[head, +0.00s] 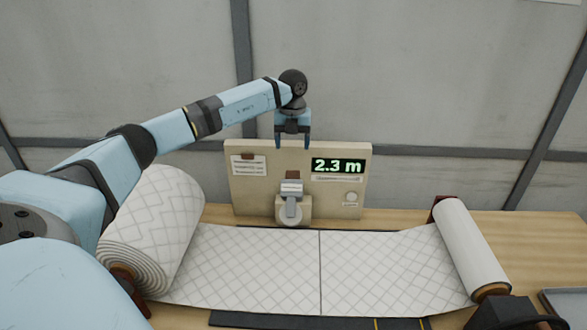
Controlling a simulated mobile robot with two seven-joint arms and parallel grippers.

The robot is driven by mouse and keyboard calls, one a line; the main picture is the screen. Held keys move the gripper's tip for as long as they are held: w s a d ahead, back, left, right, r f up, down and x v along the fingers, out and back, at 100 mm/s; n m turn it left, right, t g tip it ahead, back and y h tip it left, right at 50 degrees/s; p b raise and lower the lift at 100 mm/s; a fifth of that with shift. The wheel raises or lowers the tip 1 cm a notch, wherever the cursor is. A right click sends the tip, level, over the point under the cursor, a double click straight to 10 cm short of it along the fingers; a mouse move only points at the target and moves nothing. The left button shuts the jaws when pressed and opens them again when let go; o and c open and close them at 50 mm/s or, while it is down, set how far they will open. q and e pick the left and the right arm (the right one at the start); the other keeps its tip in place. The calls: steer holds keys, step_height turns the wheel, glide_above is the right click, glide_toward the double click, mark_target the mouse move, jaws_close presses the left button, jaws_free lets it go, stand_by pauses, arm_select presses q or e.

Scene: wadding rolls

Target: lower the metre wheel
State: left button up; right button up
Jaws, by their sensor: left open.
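The metre wheel (291,214) is a pale disc on a grey arm (291,203) at the front of a beige panel (245,185). It sits just behind the far edge of the quilted wadding (270,255); I cannot tell whether it touches. The panel's display (338,166) reads 2.3 m in green. My left gripper (293,140) points down above the wheel's arm, open and empty, apart from it. My right gripper is not in view.
A thick wadding roll (160,215) lies at the left and a thinner roll (468,245) at the right, with the sheet stretched between them. A grey tray (566,302) is at the right edge.

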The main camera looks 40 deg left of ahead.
arm_select(q)
step_height(320, 180, down, 10)
steer(key=shift+r+p, duration=0.15)
steer(key=shift+p, duration=0.7)
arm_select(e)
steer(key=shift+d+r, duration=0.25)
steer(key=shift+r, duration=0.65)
arm_select(q)
steer(key=shift+c, duration=0.4)
